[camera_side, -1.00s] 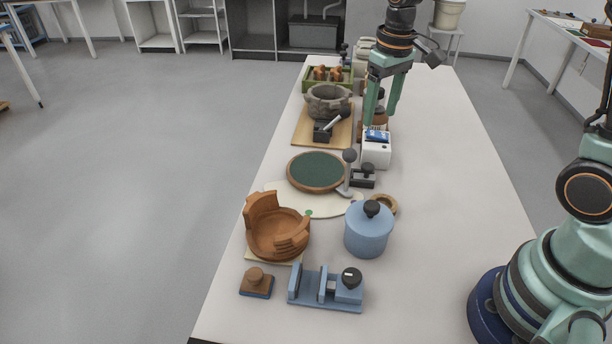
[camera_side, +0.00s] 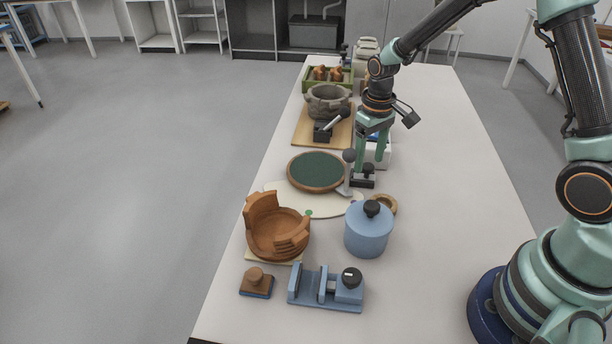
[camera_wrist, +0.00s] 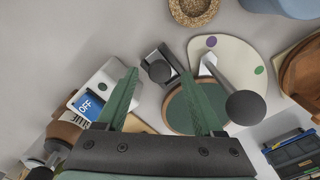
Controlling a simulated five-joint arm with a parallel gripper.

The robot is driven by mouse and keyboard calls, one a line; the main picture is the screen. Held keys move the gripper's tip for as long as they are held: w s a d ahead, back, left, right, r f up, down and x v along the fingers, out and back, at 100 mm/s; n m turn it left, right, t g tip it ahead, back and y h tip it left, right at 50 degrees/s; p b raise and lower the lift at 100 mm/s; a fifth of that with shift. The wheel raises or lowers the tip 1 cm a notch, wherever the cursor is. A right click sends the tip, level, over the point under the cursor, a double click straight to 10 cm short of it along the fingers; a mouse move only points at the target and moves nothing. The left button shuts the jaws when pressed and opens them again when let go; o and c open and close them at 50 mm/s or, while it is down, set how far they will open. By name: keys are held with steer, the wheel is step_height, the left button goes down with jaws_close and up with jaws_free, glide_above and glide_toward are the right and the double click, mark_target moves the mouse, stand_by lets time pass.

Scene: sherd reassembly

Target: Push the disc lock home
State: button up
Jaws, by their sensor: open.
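A round disc with a dark green top and brown rim (camera_side: 316,170) lies on a pale board in the side view; it also shows in the wrist view (camera_wrist: 184,108). At its right edge is a small dark block with a black knob (camera_side: 365,179), which looks like the disc lock; in the wrist view the knob (camera_wrist: 160,71) lies between my fingertips. My gripper (camera_side: 371,161) points down, open and empty, just above or around this block. Whether the fingers touch it I cannot tell.
A blue lidded jar (camera_side: 368,230), a tan ring (camera_side: 383,204) and a broken brown pot (camera_side: 276,228) are nearer. The table's right side is clear.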

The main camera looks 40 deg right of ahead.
steer(key=shift+f, duration=0.7)
jaws_close()
steer(key=shift+r, duration=0.1)
stand_by(0.9)
